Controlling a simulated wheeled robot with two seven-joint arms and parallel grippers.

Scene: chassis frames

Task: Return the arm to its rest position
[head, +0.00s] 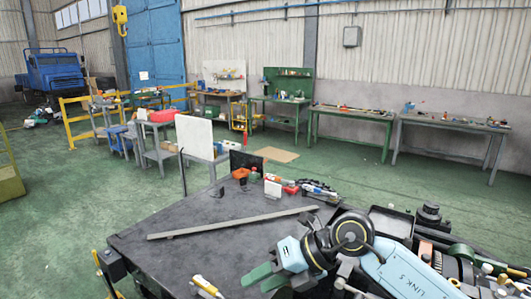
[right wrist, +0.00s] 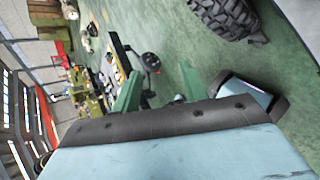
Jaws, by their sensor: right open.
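My right arm reaches in from the lower right of the head view over a dark metal table (head: 150,222). It is light blue with a black joint. My right gripper (head: 264,277) has green fingers above the near part of the table. In the right wrist view the two green fingers (right wrist: 160,92) stand apart, with nothing held between them. I cannot make out my left gripper in the head view.
A long flat metal bar (head: 225,224) lies across the table. A yellow-and-white tool (head: 206,287) lies near its front edge. Small parts, including an orange one (head: 240,173), stand along the back. Dark machinery parts (head: 428,216) crowd the right side. The table's left part is mostly clear.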

